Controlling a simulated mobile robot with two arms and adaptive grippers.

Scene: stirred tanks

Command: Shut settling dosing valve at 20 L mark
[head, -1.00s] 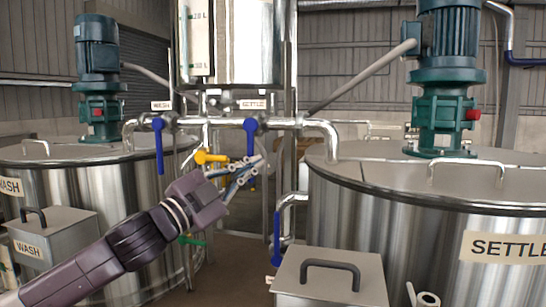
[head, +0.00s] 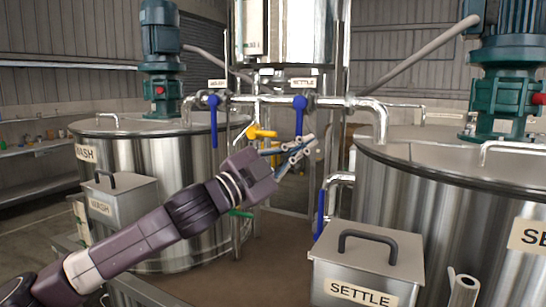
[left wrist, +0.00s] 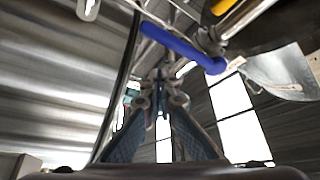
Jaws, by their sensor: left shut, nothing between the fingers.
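The settling dosing valve's blue lever (head: 299,117) hangs straight down from the pipe under the SETTLE tag (head: 303,83). My left gripper (head: 306,148) is shut and empty, its fingertips close to the lever's lower end; I cannot tell whether they touch. In the left wrist view a blue lever (left wrist: 182,43) crosses just beyond the shut fingertips (left wrist: 160,82). The steel dosing vessel (head: 302,32) stands above the pipes. Its level scale (head: 253,25) is cut by the top edge, and the liquid level cannot be read. My right gripper is not in view.
The WASH valve's blue lever (head: 213,122) hangs down at left. A yellow valve handle (head: 262,132) is behind the gripper. Another blue lever (head: 320,213) is by the settle tank (head: 440,215). The wash tank (head: 135,160) and a SETTLE box (head: 367,262) flank the floor gap.

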